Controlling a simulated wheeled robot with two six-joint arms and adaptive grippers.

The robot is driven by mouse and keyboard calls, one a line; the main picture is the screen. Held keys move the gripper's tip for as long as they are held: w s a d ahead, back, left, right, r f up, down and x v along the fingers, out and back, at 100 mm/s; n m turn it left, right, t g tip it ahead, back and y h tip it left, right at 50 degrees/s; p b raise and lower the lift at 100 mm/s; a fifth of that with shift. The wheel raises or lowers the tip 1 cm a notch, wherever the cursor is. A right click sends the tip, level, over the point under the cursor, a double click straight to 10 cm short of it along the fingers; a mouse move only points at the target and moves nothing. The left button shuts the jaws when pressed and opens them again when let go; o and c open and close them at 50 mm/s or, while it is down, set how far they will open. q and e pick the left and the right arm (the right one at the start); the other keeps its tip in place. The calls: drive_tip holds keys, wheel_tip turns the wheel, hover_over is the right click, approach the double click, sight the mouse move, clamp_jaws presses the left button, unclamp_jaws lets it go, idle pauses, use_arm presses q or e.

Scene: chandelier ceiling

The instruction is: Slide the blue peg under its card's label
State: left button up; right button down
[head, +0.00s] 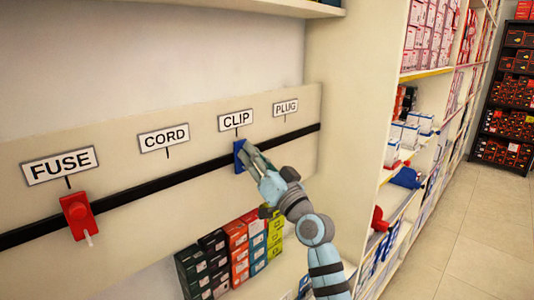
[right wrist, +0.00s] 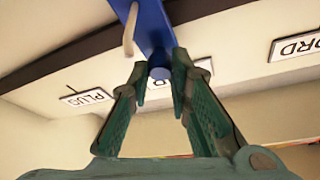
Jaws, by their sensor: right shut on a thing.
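The blue peg (head: 239,157) sits on the black rail (head: 142,190), just below the CLIP label (head: 235,121). My right gripper (head: 247,153) is shut on it, coming from the lower right and hiding part of it. In the right wrist view the blue peg (right wrist: 153,25) has a pale hook, and its round knob lies between the fingertips of my right gripper (right wrist: 160,72). The fingers partly hide a label behind them. The PLUG label (head: 286,107) is to the right, the CORD label (head: 164,138) to the left. My left gripper is not in view.
A red peg (head: 77,213) with a white hook sits on the rail under the FUSE label (head: 59,165). Coloured boxes (head: 237,250) stand below the panel. Stocked shelves (head: 430,120) stand at right, beside open tiled floor (head: 465,225). The rail around CORD and PLUG is clear.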

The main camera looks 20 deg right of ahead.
drive_tip(key=shift+d, duration=0.1)
drive_tip(key=c, duration=1.5)
unclamp_jaws()
drive_tip(key=shift+o, duration=0.2)
drive_tip(key=v, duration=1.2)
